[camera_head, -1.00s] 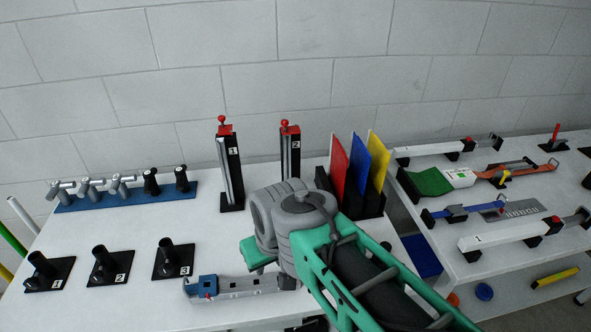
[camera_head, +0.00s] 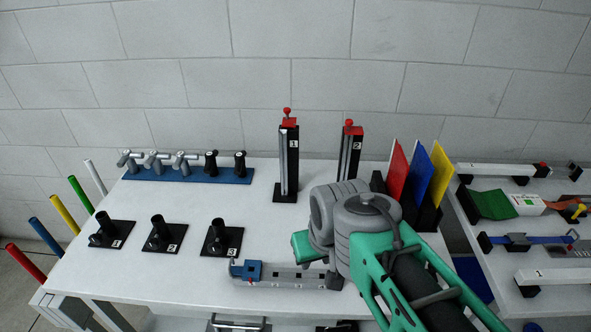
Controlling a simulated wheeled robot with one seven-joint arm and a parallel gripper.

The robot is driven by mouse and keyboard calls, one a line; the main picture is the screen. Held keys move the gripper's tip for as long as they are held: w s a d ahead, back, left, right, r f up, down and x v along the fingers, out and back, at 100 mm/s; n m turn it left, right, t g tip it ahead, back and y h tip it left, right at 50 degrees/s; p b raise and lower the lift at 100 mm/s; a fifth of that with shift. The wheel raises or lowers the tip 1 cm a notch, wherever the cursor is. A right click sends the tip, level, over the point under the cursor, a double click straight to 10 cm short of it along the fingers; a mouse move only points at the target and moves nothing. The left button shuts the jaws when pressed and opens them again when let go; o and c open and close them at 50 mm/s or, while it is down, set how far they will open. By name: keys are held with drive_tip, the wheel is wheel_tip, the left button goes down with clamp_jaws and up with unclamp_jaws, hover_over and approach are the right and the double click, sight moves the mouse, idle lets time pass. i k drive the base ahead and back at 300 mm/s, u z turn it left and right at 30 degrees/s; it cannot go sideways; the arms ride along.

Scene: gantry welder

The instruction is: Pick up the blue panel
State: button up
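The blue panel (camera_head: 418,176) stands upright and slightly tilted in a black rack (camera_head: 428,215) at the right end of the white table. It is between a red panel (camera_head: 397,172) on its left and a yellow panel (camera_head: 440,174) on its right. My arm, green and grey, reaches in from the lower right and stands in front of the rack's lower left part. My gripper's fingers do not show clearly; the arm's grey joint and green links hide that end. Whether it holds anything cannot be seen.
Two black posts with red tops, marked 1 (camera_head: 288,160) and 2 (camera_head: 349,155), stand left of the rack. A blue-based tool row (camera_head: 188,174), black numbered stands (camera_head: 162,235) and a grey rail fixture (camera_head: 290,277) are on the table. A second table (camera_head: 560,255) stands right, across a gap.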

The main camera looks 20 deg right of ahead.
sight(422, 170)
drive_tip(key=u, duration=0.1)
drive_tip(key=k, duration=1)
drive_tip(key=z, duration=1.25)
drive_tip(key=i, duration=1.2)
drive_tip(key=u, duration=0.55)
